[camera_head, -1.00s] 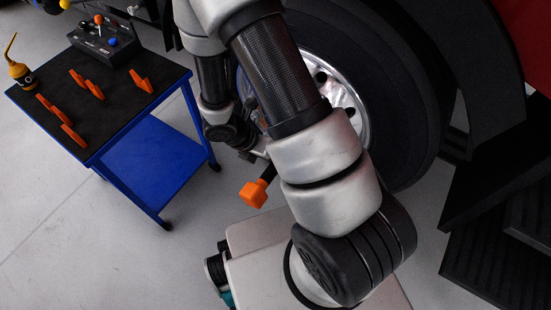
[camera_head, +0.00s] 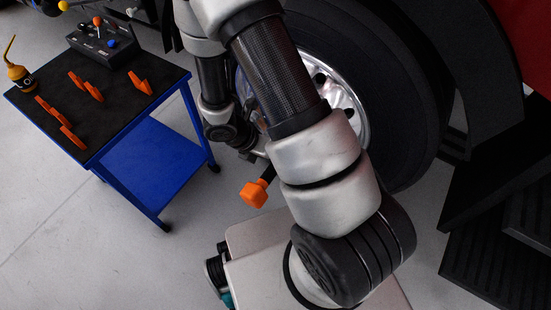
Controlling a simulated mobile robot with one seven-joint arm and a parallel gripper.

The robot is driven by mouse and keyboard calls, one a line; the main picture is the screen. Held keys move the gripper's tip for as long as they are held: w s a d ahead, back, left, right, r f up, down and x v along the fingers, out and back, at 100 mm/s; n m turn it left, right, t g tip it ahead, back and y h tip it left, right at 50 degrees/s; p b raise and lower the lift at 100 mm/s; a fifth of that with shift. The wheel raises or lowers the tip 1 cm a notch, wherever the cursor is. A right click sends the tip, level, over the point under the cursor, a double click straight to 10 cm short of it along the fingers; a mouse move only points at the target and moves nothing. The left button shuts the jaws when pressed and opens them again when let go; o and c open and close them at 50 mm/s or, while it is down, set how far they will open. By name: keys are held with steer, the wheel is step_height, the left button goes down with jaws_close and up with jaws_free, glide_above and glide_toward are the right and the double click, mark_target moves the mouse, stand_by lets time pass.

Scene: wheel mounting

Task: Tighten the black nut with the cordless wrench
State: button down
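The wheel's silver rim (camera_head: 350,103) shows in part behind my arm, inside a large black tyre (camera_head: 408,125). An orange block on a short black stem (camera_head: 255,193) sticks out below my wrist. It looks like the end of the cordless wrench, whose other parts are hidden. My gripper is mostly hidden behind my arm, close in front of the wheel; its fingers do not show, so I cannot see whether they are open or shut. The black nut and the wrench's contact with it are hidden from this view.
A blue cart (camera_head: 150,165) with a black top stands at the left. On it are several orange pieces (camera_head: 74,138), a yellow oil can (camera_head: 20,75) and a dark tool box (camera_head: 104,45). Black steps (camera_head: 497,262) lie at the right. Floor is clear between cart and wheel.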

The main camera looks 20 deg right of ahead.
steer(key=shift+w+d+r+p, duration=0.1)
steer(key=shift+w+d+p, duration=0.05)
steer(key=shift+w+d, duration=0.4)
steer(key=shift+w+d+r+p, duration=0.15)
steer(key=shift+w+d, duration=0.2)
steer(key=shift+d, duration=0.3)
stand_by(4.7)
steer(key=shift+s+a+f, duration=0.15)
steer(key=shift+a, duration=0.05)
steer(key=shift+s+a, duration=0.5)
steer(key=shift+a, duration=0.2)
steer(key=shift+s+a, duration=0.5)
steer(key=shift+a, duration=0.3)
